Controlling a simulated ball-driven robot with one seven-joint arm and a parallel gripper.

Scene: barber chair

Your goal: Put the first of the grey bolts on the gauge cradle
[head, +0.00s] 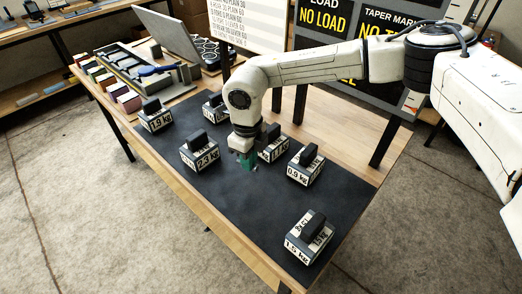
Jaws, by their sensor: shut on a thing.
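My gripper (247,156) points down over the dark mat on the bench. It is shut on a small green piece (251,165), which shows below the fingers. The piece is partly hidden, and I cannot tell its exact shape or whether it touches the mat. I cannot pick out any grey bolts or a gauge cradle in the head view.
Labelled blocks with dark tops stand around my gripper: 2.3 kg (199,159) left, 0.9 kg (305,172) right, 1.9 kg (155,122) far left, 1.5 kg (307,246) front right. Others stand close behind. The dark mat (235,205) is clear in front.

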